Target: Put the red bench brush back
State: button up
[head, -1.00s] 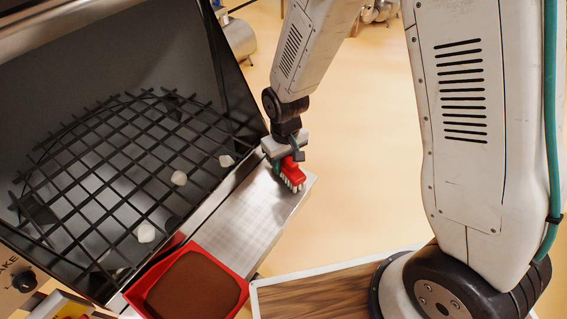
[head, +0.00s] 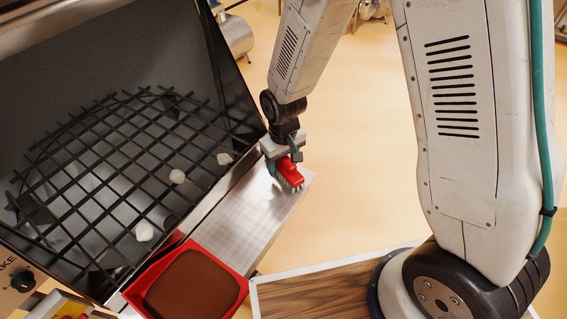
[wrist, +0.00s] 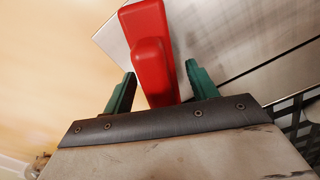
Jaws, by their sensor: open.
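The red bench brush (head: 290,172) is at the far right end of the metal shelf (head: 236,222), bristles pointing down. Its red handle and back also show in the wrist view (wrist: 152,62). My gripper (head: 281,160) is just above and around it. In the wrist view the green fingers of my gripper (wrist: 160,90) stand on either side of the brush, with a visible gap at each side. The jaws are open. Whether the bristles touch the shelf is hard to tell.
A black grid (head: 113,160) lies in the hopper at left, with several white lumps on it. A red tray (head: 240,298) of brown powder stands at the near end of the shelf. A wood-topped surface (head: 320,292) is at the bottom. Floor lies open beyond the shelf.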

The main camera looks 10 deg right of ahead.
notch_tip(320, 180, up, 11)
jog(key=shift+f, duration=0.15)
jog(key=shift+d+r, duration=0.15)
jog(key=shift+r, duration=0.5)
jog(key=s+d+r+m, duration=0.2)
jog(key=s+d+r, duration=0.6)
jog(key=s, duration=0.3)
jog(key=s+d+r+m+t, duration=0.1)
jog(key=s+d+r+m, duration=0.1)
jog(key=s+d+r, duration=0.5)
jog(key=s+r, duration=0.4)
jog(key=shift+d+m, duration=0.3)
jog(key=shift+d, duration=0.1)
jog(key=shift+w, duration=0.1)
